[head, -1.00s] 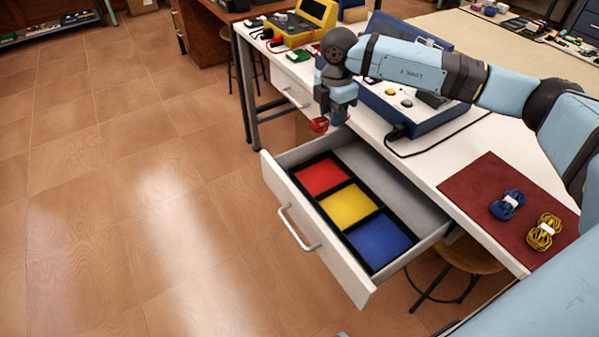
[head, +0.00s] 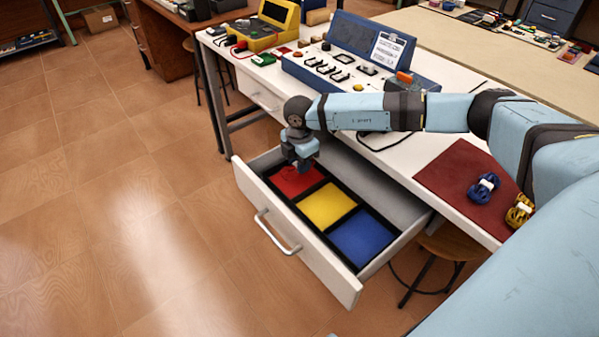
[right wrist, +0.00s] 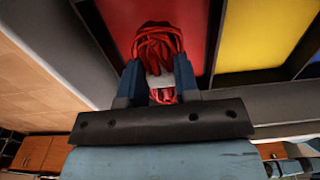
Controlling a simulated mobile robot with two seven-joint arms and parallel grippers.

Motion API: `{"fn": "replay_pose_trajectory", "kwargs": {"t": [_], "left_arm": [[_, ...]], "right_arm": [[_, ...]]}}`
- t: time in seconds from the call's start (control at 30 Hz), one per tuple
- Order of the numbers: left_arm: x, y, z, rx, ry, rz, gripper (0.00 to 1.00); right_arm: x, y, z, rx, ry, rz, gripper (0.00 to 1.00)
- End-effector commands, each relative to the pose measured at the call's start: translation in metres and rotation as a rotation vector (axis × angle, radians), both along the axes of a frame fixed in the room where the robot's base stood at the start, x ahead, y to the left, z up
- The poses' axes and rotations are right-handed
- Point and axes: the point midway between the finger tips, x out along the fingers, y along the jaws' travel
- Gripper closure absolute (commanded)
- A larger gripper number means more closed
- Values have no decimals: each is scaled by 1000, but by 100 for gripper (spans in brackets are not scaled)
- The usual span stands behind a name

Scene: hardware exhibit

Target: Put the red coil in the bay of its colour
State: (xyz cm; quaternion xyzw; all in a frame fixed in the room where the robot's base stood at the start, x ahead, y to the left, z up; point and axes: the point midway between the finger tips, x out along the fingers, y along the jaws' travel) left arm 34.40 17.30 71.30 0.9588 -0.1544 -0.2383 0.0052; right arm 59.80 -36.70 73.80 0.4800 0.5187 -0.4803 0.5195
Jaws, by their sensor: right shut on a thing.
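The red coil (right wrist: 158,50), a bundle of red cable with a white band, is held between the fingers of my right gripper (right wrist: 158,82) in the right wrist view. In the head view my right gripper (head: 302,163) is over the red bay (head: 291,183) of the open drawer (head: 300,252), and the coil is hard to make out there. The wrist view shows the red bay (right wrist: 200,25) behind the coil; whether the coil touches the bay floor I cannot tell. The yellow bay (head: 327,205) and the blue bay (head: 362,238) lie beside it. My left gripper is not in view.
A blue coil (head: 484,188) and a yellow coil (head: 520,212) lie on the dark red mat (head: 450,190) on the white bench. A blue control panel (head: 345,75) stands behind my right arm. A stool (head: 445,248) is under the bench.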

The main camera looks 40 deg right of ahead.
Motion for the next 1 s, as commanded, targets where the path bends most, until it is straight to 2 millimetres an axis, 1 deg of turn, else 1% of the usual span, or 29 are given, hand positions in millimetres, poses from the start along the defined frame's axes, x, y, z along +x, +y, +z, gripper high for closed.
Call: {"fn": "replay_pose_trajectory", "kwargs": {"t": [0.03, 0.2, 0.27, 0.43, 0.63, 0.67, 0.7, 0.73, 0.77, 1.0], "left_arm": [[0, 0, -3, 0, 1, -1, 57], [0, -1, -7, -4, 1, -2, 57], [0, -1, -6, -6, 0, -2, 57], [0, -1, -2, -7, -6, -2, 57], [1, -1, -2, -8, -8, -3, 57], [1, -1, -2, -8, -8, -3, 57], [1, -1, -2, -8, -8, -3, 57], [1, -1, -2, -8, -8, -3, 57], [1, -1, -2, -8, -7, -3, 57], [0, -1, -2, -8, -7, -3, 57]], "right_arm": [[-1, 0, -9, -1, 2, 0, 94], [0, 0, -34, 1, 2, 0, 94], [0, 0, -37, 1, 0, 1, 94], [0, 0, -36, 1, 0, 1, 94], [0, 0, -41, 1, 1, 1, 94], [0, 0, -40, 1, 0, 1, 66], [0, 0, -40, 1, 0, 1, 57], [0, 0, -40, 1, 0, 1, 50], [0, 0, -40, 1, 0, 1, 45], [0, 0, -40, 0, 0, 1, 45]]}}
